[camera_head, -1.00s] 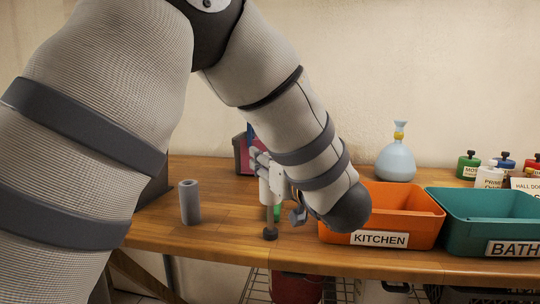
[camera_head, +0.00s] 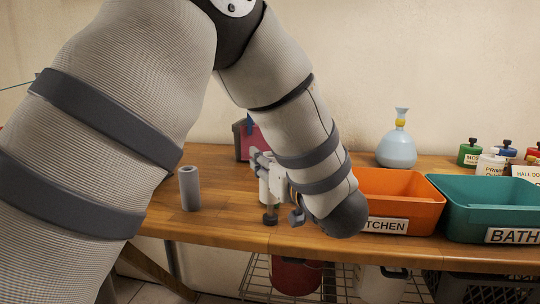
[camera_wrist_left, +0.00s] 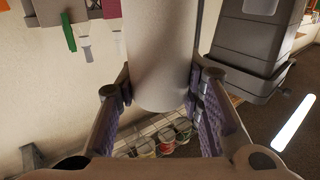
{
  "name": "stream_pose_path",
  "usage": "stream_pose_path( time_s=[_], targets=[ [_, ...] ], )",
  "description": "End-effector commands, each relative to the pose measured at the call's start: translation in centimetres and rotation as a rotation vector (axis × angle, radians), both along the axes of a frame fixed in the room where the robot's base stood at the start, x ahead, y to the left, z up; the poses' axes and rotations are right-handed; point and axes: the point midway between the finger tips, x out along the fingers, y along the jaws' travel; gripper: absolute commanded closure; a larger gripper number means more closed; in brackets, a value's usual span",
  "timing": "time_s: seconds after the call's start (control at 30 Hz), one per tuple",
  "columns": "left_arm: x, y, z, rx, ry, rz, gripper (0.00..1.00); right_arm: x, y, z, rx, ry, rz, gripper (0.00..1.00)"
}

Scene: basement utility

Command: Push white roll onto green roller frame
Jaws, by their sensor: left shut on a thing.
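My left gripper (camera_head: 268,188) is over the middle of the wooden bench, pointing away from the head camera and partly hidden by its own wrist. It is shut on the white roll (camera_wrist_left: 160,55), a plain pale cylinder that fills the middle of the left wrist view between the two fingers. In the head view the roll (camera_head: 264,190) shows only in part. A short post with a dark round foot stands on the bench just below the gripper. The green roller frame cannot be made out for certain; my wrist may hide it. My right gripper is not in view.
A grey upright cylinder (camera_head: 189,188) stands on the bench (camera_head: 225,215) to the left. An orange KITCHEN bin (camera_head: 405,205) and a teal bin (camera_head: 490,210) stand close right of my wrist.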

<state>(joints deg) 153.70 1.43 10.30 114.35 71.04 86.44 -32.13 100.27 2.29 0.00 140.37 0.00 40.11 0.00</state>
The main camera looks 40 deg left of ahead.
Motion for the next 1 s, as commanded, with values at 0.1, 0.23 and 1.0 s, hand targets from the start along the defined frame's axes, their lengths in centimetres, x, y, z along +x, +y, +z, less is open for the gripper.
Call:
stream_pose_path(
  time_s=[0.1, 0.23, 1.0],
  targets=[
    [0.0, 0.0, -0.4, 0.001, 0.002, 0.0, 0.93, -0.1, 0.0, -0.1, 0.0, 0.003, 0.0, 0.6],
    [0.0, 0.0, -0.8, 0.001, 0.003, 0.0, 0.93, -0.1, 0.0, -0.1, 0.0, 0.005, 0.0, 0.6],
    [0.0, 0.0, -3.1, 0.001, 0.003, 0.0, 0.93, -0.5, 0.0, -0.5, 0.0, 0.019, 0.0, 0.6]
  ],
)
